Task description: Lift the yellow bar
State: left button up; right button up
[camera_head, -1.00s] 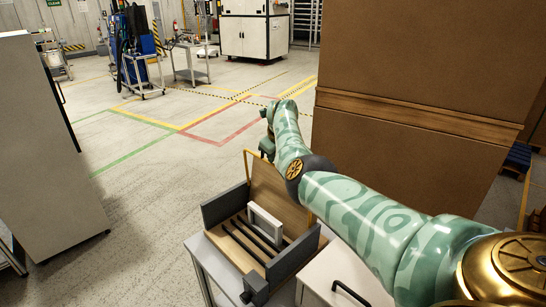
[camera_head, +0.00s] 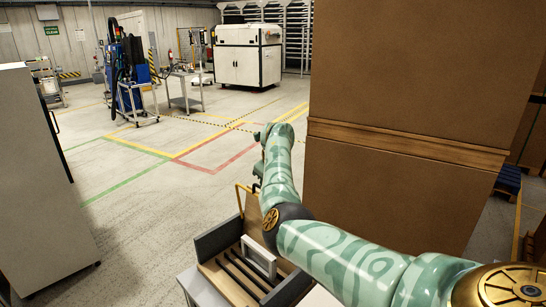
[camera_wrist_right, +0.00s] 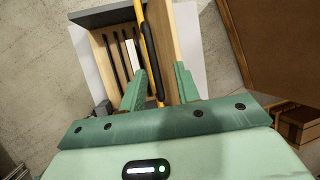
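The yellow bar (camera_head: 238,197) stands at the back of a wood-and-grey box (camera_head: 205,245) in the head view. In the right wrist view the yellow bar (camera_wrist_right: 138,8) runs down the picture, with a black grip on its middle, beside a wooden panel. My right gripper (camera_wrist_right: 160,78) is open. The bar's lower part shows between its two green fingers, nearer the left one; I cannot tell whether they touch. In the head view my right gripper (camera_head: 258,172) is small and partly hidden at the end of its arm, by the bar's top. My left gripper is not in view.
The box has dark slats and a pale frame-shaped handle (camera_head: 258,257), and stands on a light table. A tall brown carton stack (camera_head: 410,110) is close to the right of my arm. A grey cabinet (camera_head: 40,180) stands at left. Open floor lies beyond the box.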

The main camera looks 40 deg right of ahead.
jog(key=p+v, duration=0.1)
jog(key=v, duration=0.9)
jog(key=shift+r, duration=0.35)
jog(key=shift+s, duration=0.1)
